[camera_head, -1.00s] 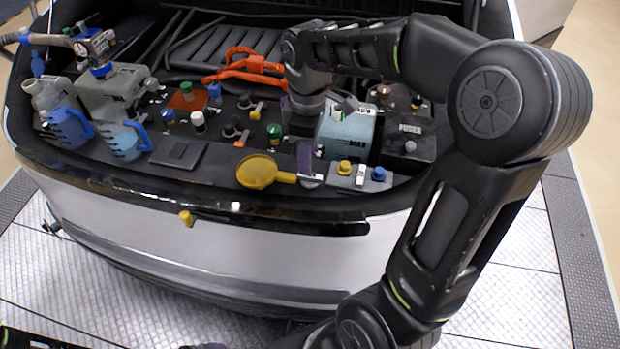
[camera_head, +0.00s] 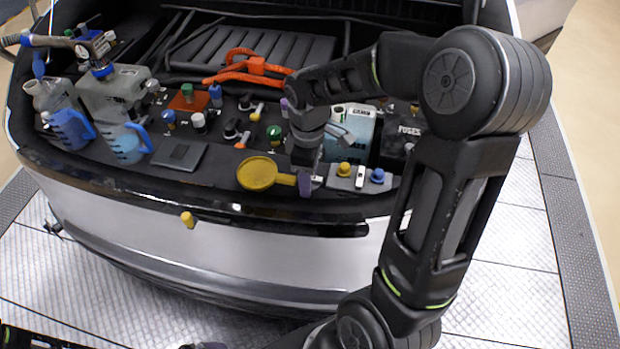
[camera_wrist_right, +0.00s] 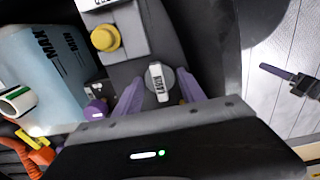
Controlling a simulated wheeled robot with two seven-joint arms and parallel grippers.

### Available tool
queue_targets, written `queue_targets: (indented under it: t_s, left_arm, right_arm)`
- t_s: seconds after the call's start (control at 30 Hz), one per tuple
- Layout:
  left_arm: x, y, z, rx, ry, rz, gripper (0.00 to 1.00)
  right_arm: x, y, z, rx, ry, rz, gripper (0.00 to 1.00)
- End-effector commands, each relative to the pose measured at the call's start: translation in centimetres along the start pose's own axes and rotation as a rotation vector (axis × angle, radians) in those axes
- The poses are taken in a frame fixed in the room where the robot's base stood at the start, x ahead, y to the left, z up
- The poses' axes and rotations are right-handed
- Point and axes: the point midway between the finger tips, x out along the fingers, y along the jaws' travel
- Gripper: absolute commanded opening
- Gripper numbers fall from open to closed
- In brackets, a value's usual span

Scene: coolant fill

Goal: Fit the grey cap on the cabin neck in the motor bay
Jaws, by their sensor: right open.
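In the head view the right gripper (camera_head: 305,183) points down at the left end of the block, largely covering the cap. A purple-tipped finger of my left gripper (camera_wrist_right: 277,72) shows over the floor in the wrist view; its opening is unclear. I cannot tell which neck is the cabin one.
The block also carries a yellow cap (camera_head: 344,169) and a blue cap (camera_head: 377,175). A pale blue tank (camera_head: 350,140) stands just behind. A yellow funnel (camera_head: 256,173) lies close left of the gripper. Orange cables (camera_head: 250,68) run further back.

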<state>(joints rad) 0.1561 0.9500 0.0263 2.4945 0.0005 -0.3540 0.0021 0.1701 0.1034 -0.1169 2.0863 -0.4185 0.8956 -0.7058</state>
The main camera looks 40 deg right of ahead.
Motion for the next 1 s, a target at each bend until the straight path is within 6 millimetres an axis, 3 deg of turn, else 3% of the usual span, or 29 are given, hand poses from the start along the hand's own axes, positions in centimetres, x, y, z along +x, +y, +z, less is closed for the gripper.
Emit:
queue_targets:
  t_s: [0.67, 1.0]
  left_arm:
    - [-0.01, 0.00, 0.02, 0.000, 0.000, 0.000, 0.93]
    - [-0.02, 0.00, 0.02, 0.000, 0.000, 0.000, 0.93]
  right_arm:
    - [0.49, 0.00, -0.01, 0.000, 0.001, 0.001, 0.47]
    - [0.48, 0.00, -0.01, 0.000, 0.001, 0.001, 0.19]
